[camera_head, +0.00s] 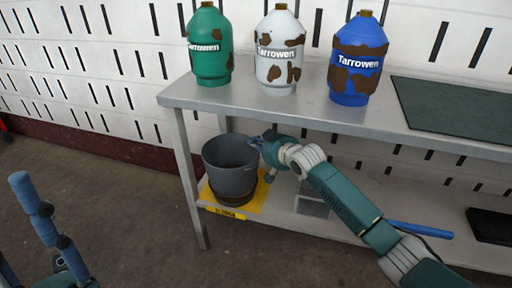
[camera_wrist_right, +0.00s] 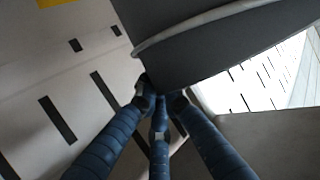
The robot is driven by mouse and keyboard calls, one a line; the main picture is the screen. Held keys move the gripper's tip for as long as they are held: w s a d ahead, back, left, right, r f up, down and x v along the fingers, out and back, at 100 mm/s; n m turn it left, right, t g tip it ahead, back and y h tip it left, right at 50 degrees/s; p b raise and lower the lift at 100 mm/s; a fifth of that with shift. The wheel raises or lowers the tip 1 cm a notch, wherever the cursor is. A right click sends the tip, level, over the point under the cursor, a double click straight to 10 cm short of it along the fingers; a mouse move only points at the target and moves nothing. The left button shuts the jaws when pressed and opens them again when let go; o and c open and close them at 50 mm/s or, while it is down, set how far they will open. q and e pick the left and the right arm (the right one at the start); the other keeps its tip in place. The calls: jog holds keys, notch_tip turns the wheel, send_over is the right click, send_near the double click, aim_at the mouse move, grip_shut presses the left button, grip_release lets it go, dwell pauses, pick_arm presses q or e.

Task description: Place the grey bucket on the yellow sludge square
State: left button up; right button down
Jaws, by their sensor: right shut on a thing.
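The grey bucket (camera_head: 230,168) is upright at the left end of the lower shelf, over the yellow sludge square (camera_head: 262,192). Its base overlaps the square; I cannot tell whether it rests on it or hangs just above. My right gripper (camera_head: 259,142) is shut on the bucket's upper right rim. In the right wrist view the blue fingers (camera_wrist_right: 162,98) meet at the edge of the dark bucket (camera_wrist_right: 225,45). My left gripper (camera_head: 38,215) shows only partly at the lower left, empty and away from the shelf.
The upper shelf (camera_head: 300,117) of the metal table overhangs the bucket. Green (camera_head: 209,48), white (camera_head: 279,52) and blue (camera_head: 358,62) bottles stand on it. A table leg (camera_head: 188,180) is left of the bucket. A blue item (camera_head: 420,230) lies farther right on the lower shelf (camera_head: 350,232).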

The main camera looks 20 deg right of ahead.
jog(key=shift+r, duration=0.1)
jog(key=c, duration=2.3)
grip_release()
jog(key=shift+f, duration=0.2)
jog(key=o, duration=0.4)
jog(key=shift+r, duration=0.15)
